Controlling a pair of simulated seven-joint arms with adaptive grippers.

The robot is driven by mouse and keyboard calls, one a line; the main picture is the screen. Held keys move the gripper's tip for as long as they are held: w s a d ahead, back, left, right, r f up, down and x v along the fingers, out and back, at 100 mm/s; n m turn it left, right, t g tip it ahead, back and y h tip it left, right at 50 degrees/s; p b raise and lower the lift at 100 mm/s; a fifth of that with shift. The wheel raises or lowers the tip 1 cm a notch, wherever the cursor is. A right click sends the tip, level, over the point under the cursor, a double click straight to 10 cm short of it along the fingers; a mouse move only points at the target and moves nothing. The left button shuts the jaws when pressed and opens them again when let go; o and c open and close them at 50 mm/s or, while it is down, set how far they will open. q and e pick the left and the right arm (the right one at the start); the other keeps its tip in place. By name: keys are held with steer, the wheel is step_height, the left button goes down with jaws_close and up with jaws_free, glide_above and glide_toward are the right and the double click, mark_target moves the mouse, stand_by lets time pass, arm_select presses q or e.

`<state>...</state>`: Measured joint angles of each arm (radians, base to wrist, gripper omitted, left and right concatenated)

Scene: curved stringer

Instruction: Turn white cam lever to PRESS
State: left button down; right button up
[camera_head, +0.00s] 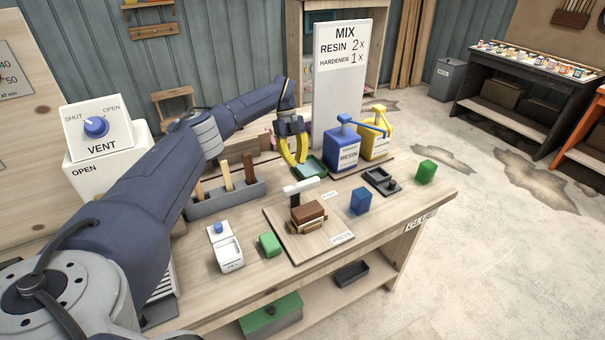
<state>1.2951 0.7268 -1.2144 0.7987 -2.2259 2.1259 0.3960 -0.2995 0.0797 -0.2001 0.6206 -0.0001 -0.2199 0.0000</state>
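The white cam lever (302,186) sits on top of a dark post on a small wooden press board (281,231) in the middle of the bench. Its bar lies roughly crosswise, the right end tilted slightly toward the back. One label (329,195) lies behind it, too small to read surely; the PRESS label (342,237) is at the board's front right. Brown blocks (308,215) are stacked beneath the lever. My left gripper (298,160), with yellow fingers, points down behind the lever, apart from it, near a green tray (314,170). Its finger gap is unclear. My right gripper is out of view.
A blue RESIN pump (342,150) and a yellow pump (373,144) stand right of my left gripper. A tool rack (225,200), green block (270,244), blue block (360,201) and black tray (381,180) surround the board. A tall MIX sign (338,95) stands behind.

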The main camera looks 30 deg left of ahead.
mark_target(302, 187)
arm_select(q)
steer(key=shift+s+d+f, duration=0.2)
steer(key=shift+d+f, duration=0.15)
steer(key=shift+f, duration=0.15)
steer(key=shift+s+d+f, duration=0.15)
steer(key=shift+d+f, duration=0.15)
steer(key=shift+f, duration=0.2)
steer(key=shift+s+d, duration=0.4)
steer(key=shift+d, duration=0.35)
steer(key=shift+s+d, duration=0.4)
steer(key=shift+d, duration=0.3)
steer(key=shift+s, duration=0.1)
